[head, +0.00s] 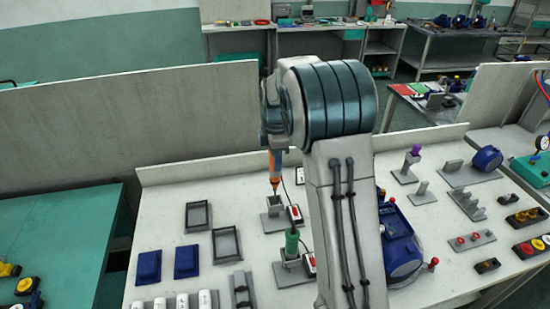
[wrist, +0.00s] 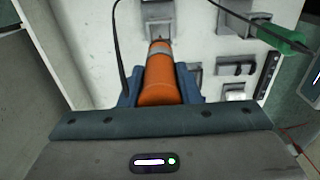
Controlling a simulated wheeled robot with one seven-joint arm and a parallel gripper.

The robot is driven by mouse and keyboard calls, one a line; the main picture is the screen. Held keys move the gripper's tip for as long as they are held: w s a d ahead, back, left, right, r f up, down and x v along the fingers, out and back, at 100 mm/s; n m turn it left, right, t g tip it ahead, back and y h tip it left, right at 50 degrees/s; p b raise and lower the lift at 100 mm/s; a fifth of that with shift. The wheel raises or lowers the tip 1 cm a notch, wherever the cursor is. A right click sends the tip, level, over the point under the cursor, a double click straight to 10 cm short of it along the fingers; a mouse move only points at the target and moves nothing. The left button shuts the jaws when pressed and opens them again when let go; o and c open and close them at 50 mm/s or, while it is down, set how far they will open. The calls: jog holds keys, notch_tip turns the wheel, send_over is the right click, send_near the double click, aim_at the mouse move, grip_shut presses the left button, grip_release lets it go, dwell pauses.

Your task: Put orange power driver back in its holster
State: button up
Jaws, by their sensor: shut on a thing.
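The orange power driver (head: 275,166) hangs about upright, tip down, below my wrist in the head view. My gripper (wrist: 158,76) is shut around its orange body (wrist: 160,88), one finger on each side. The driver's thin tip is just over a grey holster block (head: 274,206) on the bench. I cannot tell if the tip reaches into the holster's opening. A grey block (wrist: 158,28) shows past the tip in the wrist view. My arm hides much of the gripper in the head view.
A green driver (head: 291,242) stands in a similar holder in front; it also shows in the wrist view (wrist: 282,40). Empty dark trays (head: 198,217) and blue blocks (head: 149,267) lie to the left. A blue pump (head: 402,252) is right of my arm. A low back panel (head: 210,171) edges the bench.

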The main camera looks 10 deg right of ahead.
aim_at(276, 186)
jog(key=shift+f+b, duration=1.7)
jog(key=shift+f, duration=1.05)
jog(key=shift+f+b, duration=2.15)
jog(key=shift+f, duration=0.8)
jog(key=o, duration=1.1)
jog(key=shift+r, duration=0.1)
jog(key=shift+r+p, duration=2.15)
jog(key=shift+r, duration=0.8)
